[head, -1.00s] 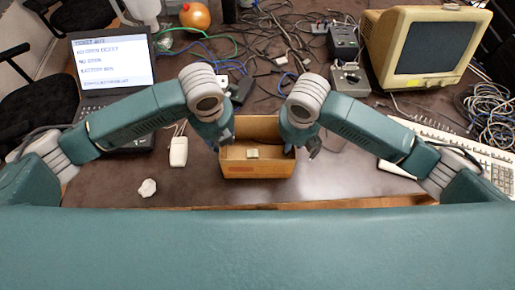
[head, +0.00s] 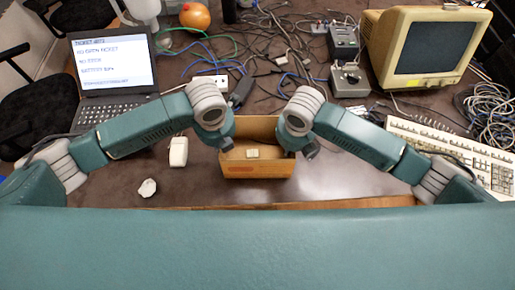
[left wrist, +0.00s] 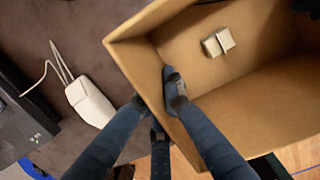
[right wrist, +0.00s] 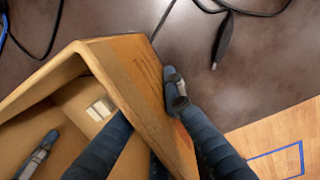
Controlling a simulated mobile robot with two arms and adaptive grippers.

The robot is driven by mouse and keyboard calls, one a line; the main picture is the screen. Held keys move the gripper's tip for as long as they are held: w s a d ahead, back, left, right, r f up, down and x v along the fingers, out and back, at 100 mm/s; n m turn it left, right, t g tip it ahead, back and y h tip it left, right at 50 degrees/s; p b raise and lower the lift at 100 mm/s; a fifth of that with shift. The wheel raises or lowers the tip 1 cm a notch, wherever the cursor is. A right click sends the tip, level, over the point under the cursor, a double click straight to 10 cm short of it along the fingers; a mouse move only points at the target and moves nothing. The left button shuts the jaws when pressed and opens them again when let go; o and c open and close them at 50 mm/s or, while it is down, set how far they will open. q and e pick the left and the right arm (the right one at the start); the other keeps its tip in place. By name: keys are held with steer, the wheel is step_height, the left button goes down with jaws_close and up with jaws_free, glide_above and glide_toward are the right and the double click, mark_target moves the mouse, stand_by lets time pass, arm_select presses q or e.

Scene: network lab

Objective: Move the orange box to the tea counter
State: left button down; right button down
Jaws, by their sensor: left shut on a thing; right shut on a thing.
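The orange box (head: 257,171) is an open-topped cardboard carton at the near middle of the dark table. A small pale block (head: 252,153) lies inside it. My left gripper (head: 226,146) is shut on its left wall; in the left wrist view (left wrist: 150,98) one finger is inside the wall and one outside. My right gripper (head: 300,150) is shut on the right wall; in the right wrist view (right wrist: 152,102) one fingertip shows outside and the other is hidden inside. I cannot tell whether the box touches the table. No tea counter is in view.
A laptop (head: 112,62) and a white mouse-like device (head: 178,151) are left of the box. Tangled cables (head: 275,45) lie behind it. An old monitor (head: 425,48) and keyboard (head: 460,155) are right. The table's near edge is just in front of the box.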

arm_select(q)
steer(key=shift+r, duration=0.1)
arm_select(e)
steer(key=shift+r, duration=0.1)
